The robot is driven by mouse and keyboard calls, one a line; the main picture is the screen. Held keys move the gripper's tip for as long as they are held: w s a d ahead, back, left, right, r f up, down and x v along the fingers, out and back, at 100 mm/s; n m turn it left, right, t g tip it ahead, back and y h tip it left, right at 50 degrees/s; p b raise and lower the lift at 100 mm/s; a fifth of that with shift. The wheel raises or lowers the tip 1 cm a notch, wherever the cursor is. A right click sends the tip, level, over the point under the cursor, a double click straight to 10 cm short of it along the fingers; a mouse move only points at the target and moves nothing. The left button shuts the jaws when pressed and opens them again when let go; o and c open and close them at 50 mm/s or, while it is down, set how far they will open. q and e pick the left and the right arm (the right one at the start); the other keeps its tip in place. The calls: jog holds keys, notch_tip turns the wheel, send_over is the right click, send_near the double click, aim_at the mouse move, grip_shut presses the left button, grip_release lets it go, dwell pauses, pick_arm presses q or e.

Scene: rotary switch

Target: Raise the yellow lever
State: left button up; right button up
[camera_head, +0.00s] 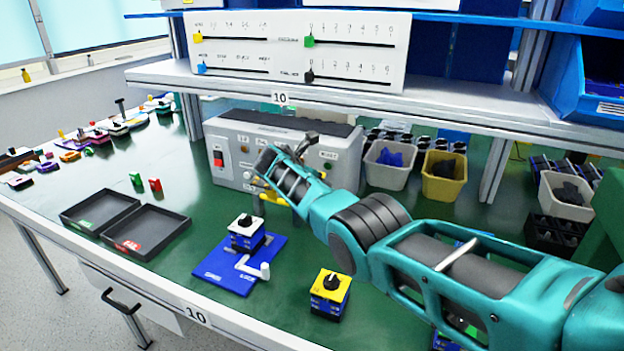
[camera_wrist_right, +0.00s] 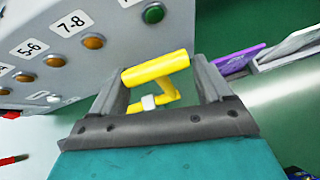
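The yellow lever (camera_wrist_right: 156,70) has a bar-shaped handle on a bent yellow stem with a small white collar. In the head view, yellow parts (camera_head: 270,196) show at the front of the grey control box (camera_head: 240,150), partly behind my right arm. In the right wrist view, my right gripper (camera_wrist_right: 160,66) is open, with its two grey fingers on either side of the handle. The handle spans most of the gap between the fingers; I cannot tell whether they touch it. In the head view my arm covers part of the box front. My left gripper is not in view.
The box has a red switch (camera_head: 217,158) and, in the wrist view, orange buttons (camera_wrist_right: 92,41) and a green button (camera_wrist_right: 154,13). A blue plate (camera_head: 222,273), a yellow-topped switch block (camera_head: 330,292) and black trays (camera_head: 147,230) lie in front. A shelf (camera_head: 420,107) overhangs the box.

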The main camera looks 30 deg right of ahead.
jog(key=shift+o, duration=1)
jog(key=shift+r, duration=0.1)
jog(key=shift+s+a+r+p, duration=0.1)
jog(key=shift+r+p, duration=0.15)
jog(key=shift+p, duration=0.2)
jog(key=p+v, duration=0.2)
jog(key=v, duration=1)
jog(key=shift+s+a, duration=0.1)
jog(key=shift+a, duration=0.05)
